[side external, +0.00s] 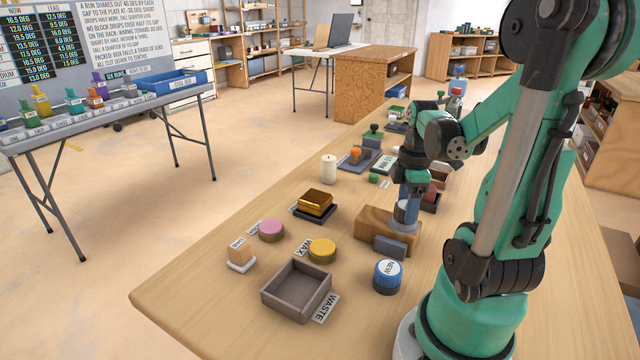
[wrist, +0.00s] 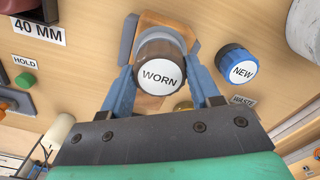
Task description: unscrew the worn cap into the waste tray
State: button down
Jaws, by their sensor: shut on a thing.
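The worn cap (wrist: 158,82) has a brown rim and a white top reading WORN. My gripper (wrist: 161,62) is shut on it, with one blue finger on each side. In the side external view my gripper (side external: 406,205) points down over a wooden block (side external: 370,222) with a grey piece on its near side.
A blue cap marked NEW (side external: 388,276) stands right of the tray. A yellow tin (side external: 322,250) by the WAX label, a pink-topped tin (side external: 271,230), a gold block (side external: 315,202) and a white candle (side external: 328,168) stand nearby.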

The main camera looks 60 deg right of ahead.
jog(key=shift+r, duration=0.5)
jog(key=shift+r, duration=1.1)
jog(key=w+a+r, duration=0.6)
jog(key=a, duration=0.4)
jog(key=w+a+r, duration=0.5)
jog(key=a, duration=0.5)
notch_tip(320, 180, down, 19)
jog(key=shift+f, duration=0.2)
jog(key=shift+f, duration=0.1)
jog(key=shift+c, duration=2.4)
grip_release()
